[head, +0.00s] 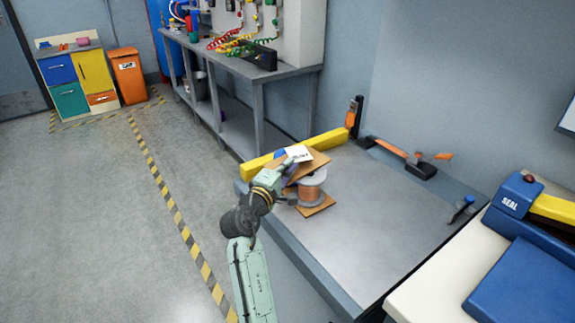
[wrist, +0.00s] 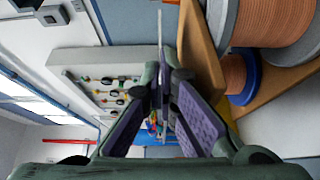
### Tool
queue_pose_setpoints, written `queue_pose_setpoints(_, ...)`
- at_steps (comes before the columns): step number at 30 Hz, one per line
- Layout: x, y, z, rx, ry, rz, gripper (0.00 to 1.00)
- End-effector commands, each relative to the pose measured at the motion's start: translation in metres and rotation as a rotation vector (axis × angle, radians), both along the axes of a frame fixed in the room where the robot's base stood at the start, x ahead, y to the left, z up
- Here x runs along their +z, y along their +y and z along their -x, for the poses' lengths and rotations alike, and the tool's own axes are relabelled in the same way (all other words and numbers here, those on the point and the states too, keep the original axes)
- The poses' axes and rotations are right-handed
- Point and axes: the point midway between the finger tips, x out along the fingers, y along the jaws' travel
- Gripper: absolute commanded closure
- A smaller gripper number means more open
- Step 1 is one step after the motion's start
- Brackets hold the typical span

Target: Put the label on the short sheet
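The white label (head: 298,153) with dark print is at the tip of my gripper (head: 282,168), just over the upper brown sheet (head: 317,162). In the wrist view the purple-padded fingers of my gripper (wrist: 163,82) close on the label (wrist: 160,35), seen as a thin pale edge. The upper sheet (wrist: 202,60) runs alongside it, with a gap between. This sheet sits over a copper-coloured spool (head: 312,187). A lower brown sheet (head: 316,208) lies under the spool on the bench. I cannot tell which sheet is the short one.
A second spool with a blue flange (wrist: 245,80) stands beside the larger one. A yellow bar (head: 325,138) runs along the bench's back left. The grey bench (head: 375,225) is mostly clear to the right. A blue SEAL machine (head: 515,195) stands at the right.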

Motion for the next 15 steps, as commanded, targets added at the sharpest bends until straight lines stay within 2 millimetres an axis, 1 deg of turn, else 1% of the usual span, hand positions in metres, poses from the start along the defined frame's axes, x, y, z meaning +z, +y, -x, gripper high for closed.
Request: queue_pose_setpoints(15, -0.013, 0.000, 0.000, 0.000, 0.000, 0.001, 1.00)
